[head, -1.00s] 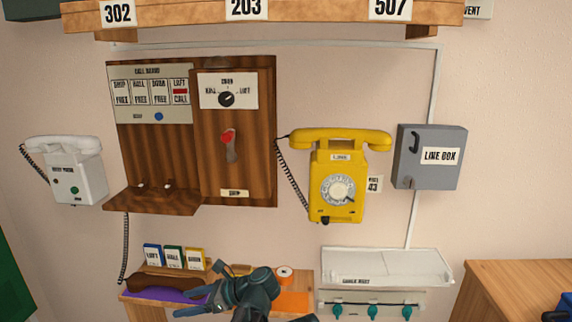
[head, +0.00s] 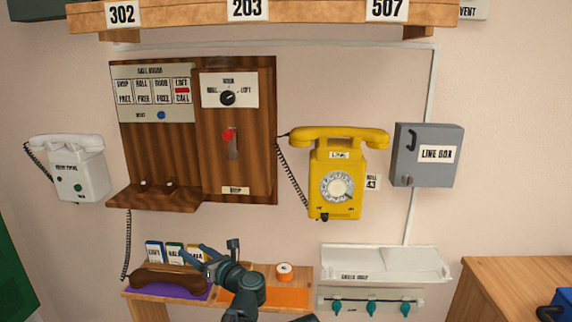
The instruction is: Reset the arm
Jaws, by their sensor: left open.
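My left gripper (head: 218,256) is in the lower middle of the head view, above the small wooden shelf (head: 134,294). Its fingers are spread and nothing is between them. Its arm comes up from the bottom edge. A brown handset (head: 171,282) lies on a purple mat at the shelf's left, apart from the gripper. My right gripper is not in view.
The wooden call board (head: 158,150) hangs above, with a red-knobbed lever (head: 228,136). A yellow dial phone (head: 341,182), a white phone (head: 75,170) and a grey line box (head: 428,155) are on the wall. A white chalk rest (head: 385,264) stands right of the shelf.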

